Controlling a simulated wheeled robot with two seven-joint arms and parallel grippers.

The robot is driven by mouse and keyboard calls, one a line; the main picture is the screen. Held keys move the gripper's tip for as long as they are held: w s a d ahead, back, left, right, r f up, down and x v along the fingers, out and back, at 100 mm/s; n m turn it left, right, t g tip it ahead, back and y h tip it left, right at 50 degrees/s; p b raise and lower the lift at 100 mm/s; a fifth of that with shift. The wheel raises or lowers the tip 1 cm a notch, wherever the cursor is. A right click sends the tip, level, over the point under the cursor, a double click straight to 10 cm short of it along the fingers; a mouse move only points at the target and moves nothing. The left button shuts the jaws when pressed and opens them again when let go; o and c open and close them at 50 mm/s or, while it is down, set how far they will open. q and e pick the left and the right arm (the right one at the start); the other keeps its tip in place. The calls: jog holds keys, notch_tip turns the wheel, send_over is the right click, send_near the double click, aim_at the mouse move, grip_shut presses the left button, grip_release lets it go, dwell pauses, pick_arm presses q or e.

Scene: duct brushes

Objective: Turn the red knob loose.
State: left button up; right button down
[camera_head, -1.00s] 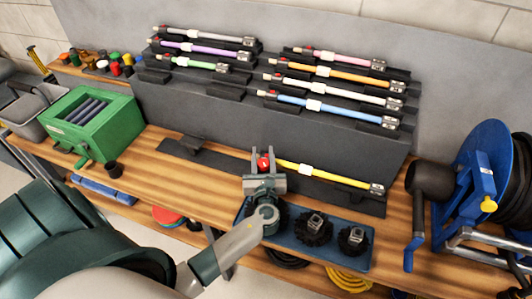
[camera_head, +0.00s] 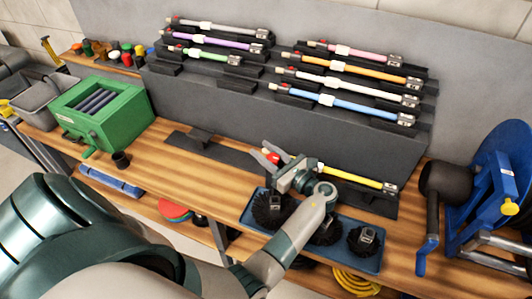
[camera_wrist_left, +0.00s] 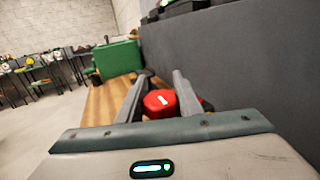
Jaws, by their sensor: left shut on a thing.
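The red knob (camera_head: 273,158) is at the left end of the yellow rod (camera_head: 350,177), which lies on a low dark rack at the back of the bench. My left gripper (camera_head: 268,156) is at that end, its jaws shut on the knob. In the left wrist view the red knob (camera_wrist_left: 160,102), with a small white mark, sits between the two grey fingers (camera_wrist_left: 160,98). Part of the yellow rod is hidden behind the gripper. My right gripper is not in view.
A blue tray (camera_head: 342,262) with several black brushes lies in front of the rod, under my left arm. More coloured rods rest on the grey panel (camera_head: 220,90) behind. A green box (camera_head: 105,110) stands left and a blue hose reel (camera_head: 495,190) right.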

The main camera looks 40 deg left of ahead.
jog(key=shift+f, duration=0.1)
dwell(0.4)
pick_arm(q)
jog(key=o, duration=1)
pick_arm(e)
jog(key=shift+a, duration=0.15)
pick_arm(q)
jog(key=shift+o, duration=0.2)
